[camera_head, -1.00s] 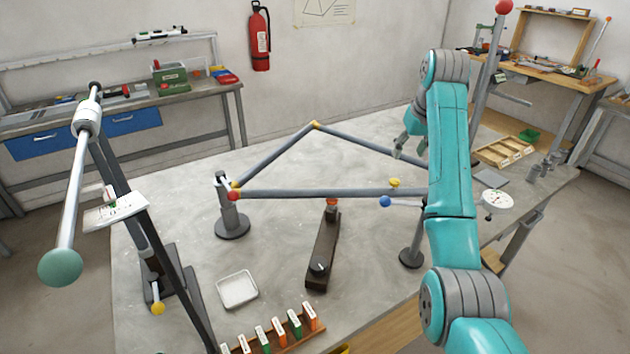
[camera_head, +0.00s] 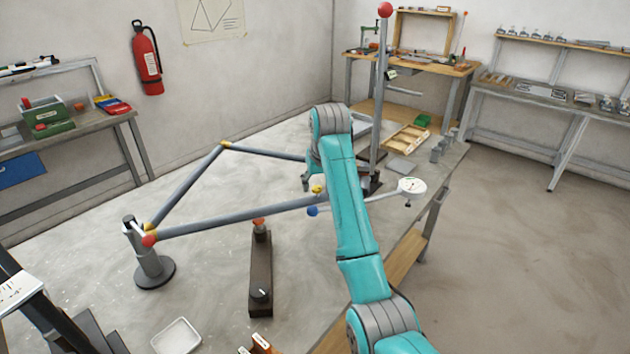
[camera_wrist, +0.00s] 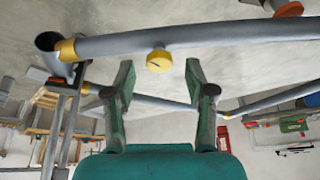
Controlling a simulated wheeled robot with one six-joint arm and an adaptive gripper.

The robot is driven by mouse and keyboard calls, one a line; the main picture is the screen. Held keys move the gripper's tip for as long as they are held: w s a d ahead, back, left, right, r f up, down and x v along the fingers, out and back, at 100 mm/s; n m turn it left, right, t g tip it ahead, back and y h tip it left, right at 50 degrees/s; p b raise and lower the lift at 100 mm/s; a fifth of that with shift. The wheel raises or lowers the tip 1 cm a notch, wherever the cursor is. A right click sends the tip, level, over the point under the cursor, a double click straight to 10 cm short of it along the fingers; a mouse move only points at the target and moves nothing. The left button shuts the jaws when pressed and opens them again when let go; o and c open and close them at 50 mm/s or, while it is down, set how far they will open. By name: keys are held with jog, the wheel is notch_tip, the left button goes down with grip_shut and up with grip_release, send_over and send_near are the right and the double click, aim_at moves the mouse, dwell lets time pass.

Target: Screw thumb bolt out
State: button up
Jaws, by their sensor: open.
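The yellow thumb bolt (camera_head: 318,189) sits on the grey front tube (camera_head: 240,218) of the triangular frame, near its right end. In the wrist view, the bolt's round, slotted yellow head (camera_wrist: 159,61) shows beyond and between my two fingertips, against the tube (camera_wrist: 220,40). My gripper (camera_wrist: 159,75) is open, with its fingers on either side of the line to the bolt and nothing between them. In the head view my gripper (camera_head: 306,182) is mostly hidden behind my teal arm, close to the bolt. I cannot tell the exact gap.
A blue ball (camera_head: 312,211) is just below the bolt. A post with a red ball (camera_head: 385,10) and a white dial (camera_head: 412,186) stand to the right. A dark block with an orange top (camera_head: 260,275) stands in front of the tube. A white tray (camera_head: 176,337) lies at the front.

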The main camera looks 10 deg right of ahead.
jog(key=shift+w+f, duration=0.2)
jog(key=shift+f, duration=0.2)
grip_shut()
jog(key=shift+d+n, duration=0.1)
jog(key=shift+n, duration=0.3)
jog(key=n+y, duration=0.1)
jog(key=n, duration=0.1)
jog(key=n+y, duration=0.1)
jog(key=n, duration=0.1)
jog(key=shift+d+n+g, duration=0.2)
jog(key=shift+n+g, duration=0.1)
jog(key=n+y, duration=0.1)
jog(key=n, duration=0.2)
jog(key=n+g, duration=0.1)
jog(key=n, duration=0.2)
jog(key=shift+w+d+g+y, duration=0.2)
jog(key=shift+g+y, duration=0.1)
jog(key=shift+y, duration=0.1)
jog(key=n+g, duration=0.1)
jog(key=n, duration=0.2)
jog(key=n+g, duration=0.1)
jog(key=n, duration=0.1)
jog(key=shift+w+n+y, duration=0.2)
jog(key=shift+n+y, duration=0.1)
jog(key=shift+n, duration=0.1)
jog(key=n+g, duration=0.1)
jog(key=n, duration=0.1)
jog(key=n+g, duration=0.1)
jog(key=n, duration=0.2)
jog(key=shift+w, duration=0.2)
